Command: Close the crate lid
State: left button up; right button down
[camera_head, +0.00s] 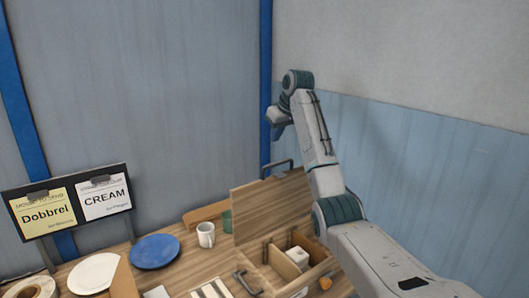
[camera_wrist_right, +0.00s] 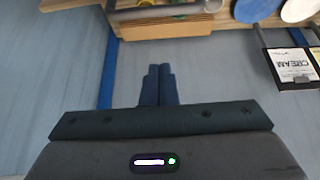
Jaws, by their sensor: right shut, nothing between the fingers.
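The wooden crate (camera_head: 312,272) stands on the table at the lower right of the head view. Its lid (camera_head: 268,203) is open, tilted up at the crate's far side, with a dark handle (camera_head: 277,163) at its top. Inside the crate are a divider and a white object (camera_head: 297,256). My left gripper is not in view.
A white mug (camera_head: 206,235), a green item (camera_head: 227,221), a blue plate (camera_head: 155,252) and a white plate (camera_head: 94,273) are left of the crate. A sign stand (camera_head: 69,203) is at far left. Walls are close behind the table.

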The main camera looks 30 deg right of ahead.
pick_arm(q)
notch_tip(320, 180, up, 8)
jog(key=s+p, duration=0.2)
jog(key=p, duration=0.6)
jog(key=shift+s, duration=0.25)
pick_arm(e)
notch_tip(320, 180, down, 7)
jog(key=shift+w+d+f, duration=0.15)
jog(key=shift+w+f, duration=0.05)
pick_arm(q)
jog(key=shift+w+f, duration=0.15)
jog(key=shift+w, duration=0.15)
